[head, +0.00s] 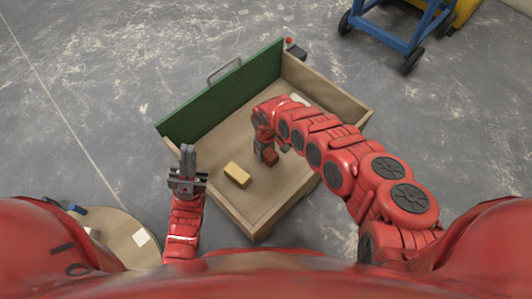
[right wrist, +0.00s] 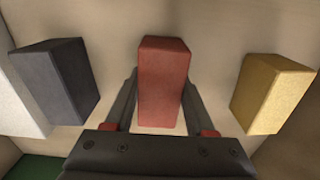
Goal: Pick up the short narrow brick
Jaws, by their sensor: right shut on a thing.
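A red brick (right wrist: 163,80) stands out between the two fingers of my right gripper (right wrist: 161,92) in the right wrist view. The fingers are shut on its sides. In the head view, the red brick (head: 270,157) shows at the end of my right gripper (head: 265,146), over the wooden box. I cannot tell whether it touches the box floor. A yellow brick (head: 237,175) lies in the box, to the left of the red one. A dark grey brick (right wrist: 55,80) shows in the right wrist view. My left gripper (head: 187,150) looks shut and empty, outside the box's left side.
The wooden box (head: 330,96) has a green panel (head: 220,93) with a handle along its upper left side. A white block (right wrist: 20,100) shows beside the dark brick. A round table (head: 120,225) is at lower left. A blue wheeled frame (head: 400,30) stands at upper right.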

